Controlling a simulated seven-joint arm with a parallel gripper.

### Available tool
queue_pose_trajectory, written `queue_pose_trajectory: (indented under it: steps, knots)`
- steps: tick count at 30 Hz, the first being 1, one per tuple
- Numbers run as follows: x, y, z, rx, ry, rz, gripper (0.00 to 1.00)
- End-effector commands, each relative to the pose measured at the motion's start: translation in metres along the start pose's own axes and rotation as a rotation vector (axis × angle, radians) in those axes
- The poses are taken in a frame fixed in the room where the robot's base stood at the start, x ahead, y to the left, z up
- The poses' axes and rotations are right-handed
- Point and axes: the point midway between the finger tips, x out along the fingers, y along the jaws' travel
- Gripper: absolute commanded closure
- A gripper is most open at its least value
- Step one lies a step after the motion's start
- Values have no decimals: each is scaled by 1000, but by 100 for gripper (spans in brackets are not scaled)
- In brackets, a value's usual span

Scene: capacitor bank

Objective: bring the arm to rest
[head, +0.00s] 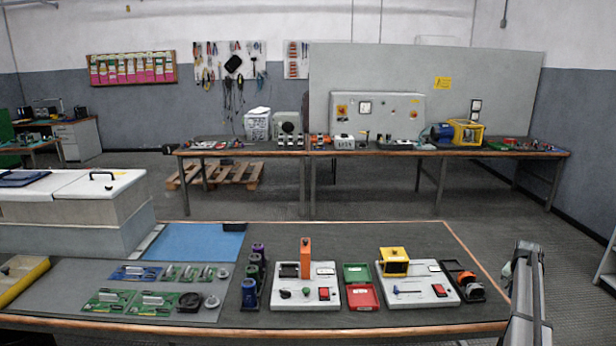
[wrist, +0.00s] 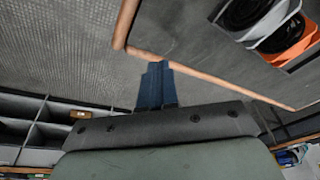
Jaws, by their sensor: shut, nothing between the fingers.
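My gripper (wrist: 156,68) shows in the wrist view as two blue fingers pressed together, shut and empty. Its fingertips appear over the grey floor, just outside the orange-brown edge of the workbench (wrist: 200,76), and touch nothing that I can see. In the head view my arm stands at the right end of the near workbench (head: 440,243); I cannot make out the fingers there.
On the near bench are two white boards (head: 305,303) (head: 418,299), red and green trays (head: 362,297), circuit boards (head: 150,303) and a blue mat (head: 190,243). A black-and-orange part (wrist: 290,40) lies near the bench corner. A second bench (head: 370,153) stands behind, with floor between.

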Motion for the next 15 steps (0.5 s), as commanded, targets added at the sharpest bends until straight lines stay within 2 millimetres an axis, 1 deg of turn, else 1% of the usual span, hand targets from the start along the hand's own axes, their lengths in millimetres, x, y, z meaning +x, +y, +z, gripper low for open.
queue_pose_trajectory:
  steps: [1,3,7,9,12,15]
  knots:
    - [4,23,-2,33,20,3,100]
    - [10,47,-5,69,46,7,100]
    - [24,89,-3,129,86,15,100]
    - [35,106,4,152,101,18,100]
    - [51,117,20,163,106,21,100]
    - [68,117,41,156,96,23,100]
